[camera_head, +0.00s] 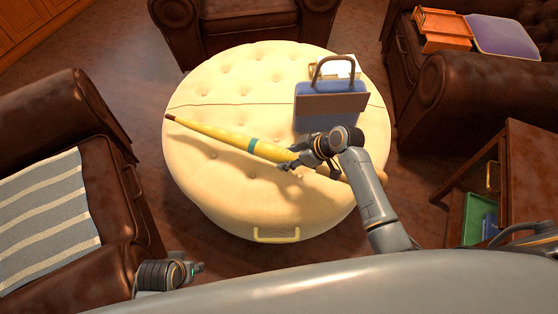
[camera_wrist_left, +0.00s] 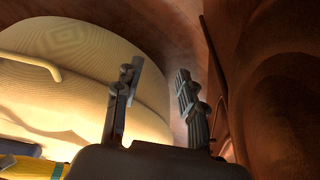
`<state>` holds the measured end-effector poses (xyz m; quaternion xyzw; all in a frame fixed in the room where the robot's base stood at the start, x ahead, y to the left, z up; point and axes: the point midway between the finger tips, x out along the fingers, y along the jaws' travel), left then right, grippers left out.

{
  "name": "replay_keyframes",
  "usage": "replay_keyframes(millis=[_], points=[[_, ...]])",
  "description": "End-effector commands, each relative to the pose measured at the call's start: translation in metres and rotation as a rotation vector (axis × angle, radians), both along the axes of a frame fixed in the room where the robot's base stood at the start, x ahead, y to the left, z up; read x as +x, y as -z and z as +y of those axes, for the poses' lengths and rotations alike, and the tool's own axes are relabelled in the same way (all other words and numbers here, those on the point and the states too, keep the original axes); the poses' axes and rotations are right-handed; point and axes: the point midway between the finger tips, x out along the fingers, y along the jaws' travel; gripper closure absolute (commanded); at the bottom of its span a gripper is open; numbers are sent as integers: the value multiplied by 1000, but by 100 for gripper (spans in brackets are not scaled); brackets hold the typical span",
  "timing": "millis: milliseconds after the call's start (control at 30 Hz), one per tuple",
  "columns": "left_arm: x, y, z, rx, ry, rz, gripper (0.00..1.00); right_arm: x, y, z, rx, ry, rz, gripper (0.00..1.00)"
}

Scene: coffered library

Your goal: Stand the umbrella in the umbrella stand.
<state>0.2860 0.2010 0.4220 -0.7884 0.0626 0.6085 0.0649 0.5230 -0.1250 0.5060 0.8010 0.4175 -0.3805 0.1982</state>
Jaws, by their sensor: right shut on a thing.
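The yellow umbrella (camera_head: 215,132) with a teal band and a dark tip lies slantwise over the round cream ottoman, tip toward the left. My right gripper (camera_head: 292,160) is shut on it, right of the teal band. A shadow lies below the umbrella; whether it touches the ottoman I cannot tell. My left gripper (camera_head: 195,268) is low at the ottoman's front left. In the left wrist view its two fingers (camera_wrist_left: 157,100) stand apart with nothing between them. I cannot make out an umbrella stand in either view.
The ottoman (camera_head: 215,85) bears a blue and brown holder (camera_head: 335,107) with an arched handle, close to my right gripper. Brown leather armchairs stand left, behind and right. A striped cloth (camera_head: 45,220) covers the left one. A wooden side table (camera_head: 530,160) stands at right.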

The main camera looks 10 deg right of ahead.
Motion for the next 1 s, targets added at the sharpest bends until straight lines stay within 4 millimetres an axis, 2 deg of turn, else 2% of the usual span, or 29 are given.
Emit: replay_keyframes(millis=[1000], points=[[-18,57,3,5,5,35,60,1,-19,0,2,1,-2,85]])
